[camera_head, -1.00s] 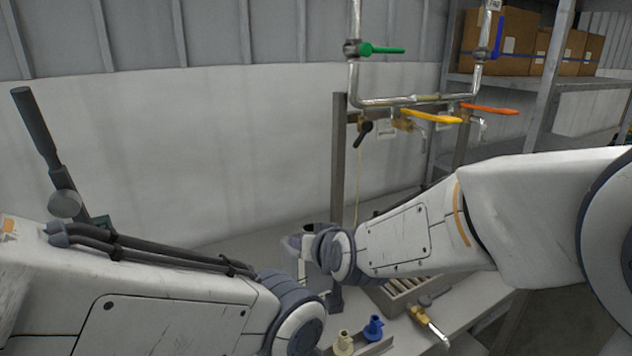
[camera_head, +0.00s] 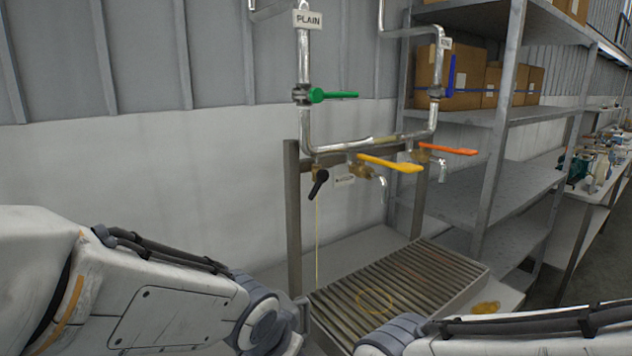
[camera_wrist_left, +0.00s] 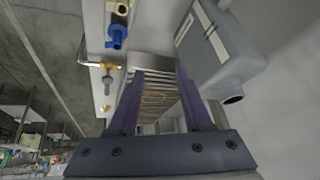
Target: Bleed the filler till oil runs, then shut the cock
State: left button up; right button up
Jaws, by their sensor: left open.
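A pipe stand carries the filler in the head view. A small black-handled cock (camera_head: 318,184) sits at its left end, its handle slanting down. A thin yellow line (camera_head: 317,240), which looks like running oil, hangs straight below it. A yellow lever (camera_head: 390,163) and an orange lever (camera_head: 447,150) sit to the right, each above a bent spout. A green lever (camera_head: 333,95) and a blue lever (camera_head: 450,76) are on the uprights. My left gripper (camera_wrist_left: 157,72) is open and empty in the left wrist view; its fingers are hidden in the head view. My right gripper is out of view.
A slatted drip tray (camera_head: 462,259) lies below the spouts, with a yellow ring mark on it. A yellow patch (camera_head: 485,307) lies beside it. Shelving (camera_head: 495,170) with cardboard boxes stands right. In the left wrist view, a blue fitting (camera_wrist_left: 117,28) and a grey box (camera_wrist_left: 220,50) flank the tray.

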pick_arm(q)
jog(key=w+r+t+h+p, duration=0.25)
jog(key=w+r, duration=0.25)
jog(key=w, duration=0.4)
jog(key=w+r+t+h+p, duration=0.1)
jog(key=w+r+t, duration=0.35)
jog(key=w, duration=0.55)
jog(key=m+h+p, duration=0.3)
jog(key=m+h, duration=0.2)
jog(key=h, duration=0.3)
send_near(313, 191)
jog(key=d, duration=0.1)
jog(key=shift+y, duration=0.25)
jog(key=p+x, duration=0.2)
jog(key=x, duration=0.2)
jog(key=p+x, duration=0.2)
jog(key=x, duration=0.2)
jog(key=shift+w+r, duration=0.25)
jog(key=shift+w, duration=0.2)
jog(key=shift+w+d+f+n, duration=0.1)
jog(key=shift+w+d+n, duration=0.2)
jog(key=shift+w+d, duration=0.25)
